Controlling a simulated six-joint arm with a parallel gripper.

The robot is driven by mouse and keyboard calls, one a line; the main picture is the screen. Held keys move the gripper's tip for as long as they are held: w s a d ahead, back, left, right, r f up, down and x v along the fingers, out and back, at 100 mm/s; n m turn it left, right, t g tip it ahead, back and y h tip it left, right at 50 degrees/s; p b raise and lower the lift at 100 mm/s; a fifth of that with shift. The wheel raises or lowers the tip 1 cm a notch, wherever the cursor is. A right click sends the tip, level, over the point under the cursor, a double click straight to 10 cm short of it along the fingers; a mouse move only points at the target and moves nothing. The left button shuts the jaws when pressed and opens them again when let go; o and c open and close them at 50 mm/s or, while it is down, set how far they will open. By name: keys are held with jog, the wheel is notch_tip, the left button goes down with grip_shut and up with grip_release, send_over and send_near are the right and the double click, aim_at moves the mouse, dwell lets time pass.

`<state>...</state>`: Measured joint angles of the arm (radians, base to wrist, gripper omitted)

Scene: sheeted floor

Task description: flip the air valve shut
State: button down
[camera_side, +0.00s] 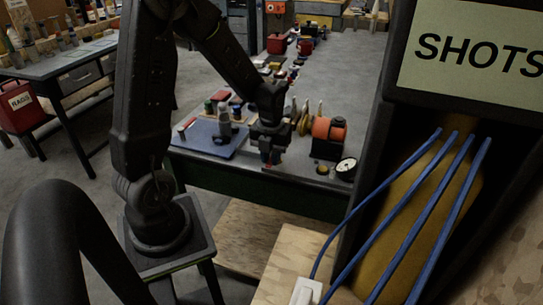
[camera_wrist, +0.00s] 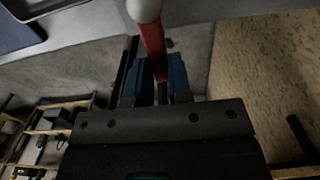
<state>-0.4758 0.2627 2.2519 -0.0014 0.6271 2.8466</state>
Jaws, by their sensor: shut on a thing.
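In the wrist view a red handle (camera_wrist: 153,42) with a pale rounded end (camera_wrist: 143,10) runs between the two blue fingertips of my gripper (camera_wrist: 161,78), which is shut on it. I take this handle to be the air valve's lever. In the side view my gripper (camera_side: 270,157) points down at the near edge of the bench, with a little red and blue showing at its tips. The valve's body is too small and too covered by my gripper to make out, so I cannot tell the lever's angle.
On the bench, a blue mat (camera_side: 204,145) with tools lies left of my gripper. An orange reel (camera_side: 328,130) and a round gauge (camera_side: 346,168) stand close on the right.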

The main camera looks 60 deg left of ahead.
jog(key=c, duration=1)
grip_release()
jog(key=shift+c, duration=0.2)
jog(key=shift+r, duration=0.1)
notch_tip(320, 180, up, 14)
jog(key=s+d+r+n+t, duration=0.2)
jog(key=s+d+n, duration=0.3)
jog(key=n, duration=0.8)
jog(key=s+d+r+n+t, duration=0.2)
jog(key=s+d+n, duration=0.3)
jog(key=d+n, duration=0.5)
jog(key=n+t, duration=0.1)
jog(key=n, duration=0.3)
jog(key=shift+s+d+r+t, duration=0.15)
jog(key=shift+s+t, duration=0.1)
jog(key=shift+t, duration=0.05)
